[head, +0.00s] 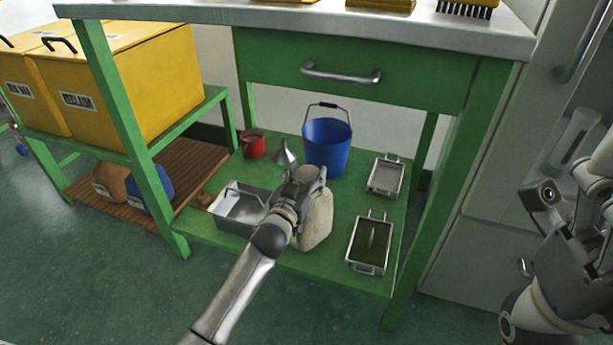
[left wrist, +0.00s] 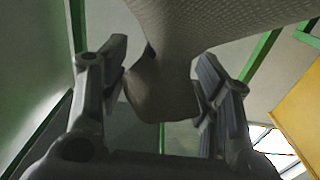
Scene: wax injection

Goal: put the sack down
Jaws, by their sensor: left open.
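The pale cloth sack (head: 318,220) stands on the green lower shelf (head: 215,232) of the workbench, partly hidden behind my left gripper. My left gripper (head: 308,176) is at the sack's top end. In the left wrist view the sack's woven neck (left wrist: 165,90) lies between the two spread fingers of my left gripper (left wrist: 165,85), and the wider body of the sack shows above. The gripper is open around the neck. My right arm's dark wrist (head: 575,255) is at the right edge of the head view, and its fingers cannot be made out clearly.
Around the sack on the shelf are a metal tray (head: 240,208), a funnel (head: 284,155), a blue bucket (head: 327,146), a red mug (head: 252,144) and two handled metal pans (head: 385,177), (head: 368,245). The bench top and drawer (head: 400,72) overhang the shelf.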

